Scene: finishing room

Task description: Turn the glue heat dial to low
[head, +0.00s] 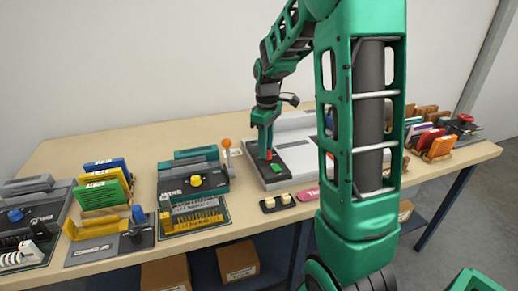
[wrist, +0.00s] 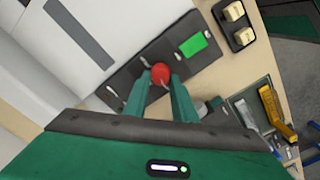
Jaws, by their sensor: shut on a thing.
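The pale grey machine (head: 295,130) stands near the middle of the table, with a dark control panel (head: 298,158) at its front. A red dial (wrist: 160,72) sits on that panel, and it also shows in the head view (head: 269,155). My gripper (wrist: 161,81) is shut on the red dial, one finger on each side; it also shows in the head view (head: 266,149). Small pale marks lie around the dial, but I cannot read them. The fingers partly hide the dial, and I cannot tell which setting it points to.
A green button (wrist: 193,44) is on the same panel. A block with two cream switches (wrist: 235,24) lies just in front. A green machine with a yellow dial (head: 195,181) and a rack of coloured books (head: 104,190) stand left. Cardboard boxes (head: 238,260) sit below.

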